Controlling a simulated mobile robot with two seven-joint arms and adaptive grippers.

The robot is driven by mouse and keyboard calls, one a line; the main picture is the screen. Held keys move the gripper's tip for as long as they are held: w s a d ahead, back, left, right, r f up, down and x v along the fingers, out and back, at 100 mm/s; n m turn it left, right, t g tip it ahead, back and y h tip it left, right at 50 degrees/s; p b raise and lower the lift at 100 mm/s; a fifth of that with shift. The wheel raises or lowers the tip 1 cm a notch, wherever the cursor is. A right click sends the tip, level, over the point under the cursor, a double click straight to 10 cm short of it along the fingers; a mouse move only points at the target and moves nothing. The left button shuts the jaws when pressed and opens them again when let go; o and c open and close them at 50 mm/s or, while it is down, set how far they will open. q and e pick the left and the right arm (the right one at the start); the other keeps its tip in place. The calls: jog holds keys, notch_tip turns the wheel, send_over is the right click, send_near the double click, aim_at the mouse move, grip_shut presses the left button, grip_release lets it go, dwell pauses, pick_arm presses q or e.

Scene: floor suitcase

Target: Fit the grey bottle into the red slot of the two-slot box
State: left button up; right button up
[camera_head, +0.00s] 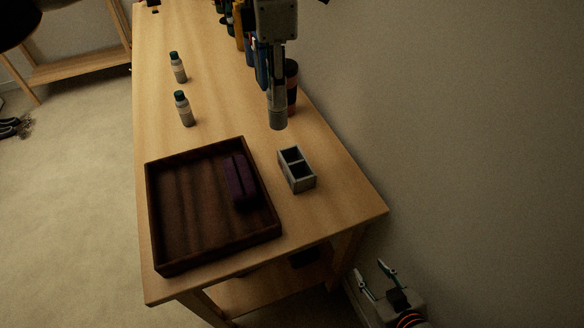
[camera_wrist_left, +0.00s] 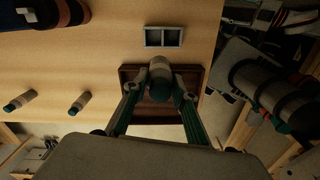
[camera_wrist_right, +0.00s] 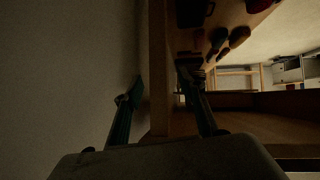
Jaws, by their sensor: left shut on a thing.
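My left gripper (camera_head: 274,72) points down over the table and is shut on a grey bottle (camera_head: 278,119). The left wrist view shows the bottle (camera_wrist_left: 159,66) between the fingers, its green cap towards the palm. The bottle appears above the table, apart from the small grey two-slot box (camera_head: 297,170), which stands nearer the front edge. The box (camera_wrist_left: 164,37) also shows in the left wrist view. Both slots look dark and empty; I cannot make out a red one. My right gripper (camera_head: 371,272) is open and empty, low beyond the table's right front corner.
A dark wooden tray (camera_head: 163,249) holding a purple block (camera_head: 240,180) lies left of the box. Two similar bottles (camera_head: 178,67) (camera_head: 185,108) stand further back. A dark jar (camera_head: 292,78) and several tools are behind my left gripper. A wall runs along the right.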

pick_arm(q)
notch_tip(320, 180, up, 3)
jog(key=w+d+n+b, duration=0.3)
jog(key=n, duration=0.8)
notch_tip(320, 180, down, 20)
jog(key=b, duration=0.3)
jog(key=shift+s, duration=0.15)
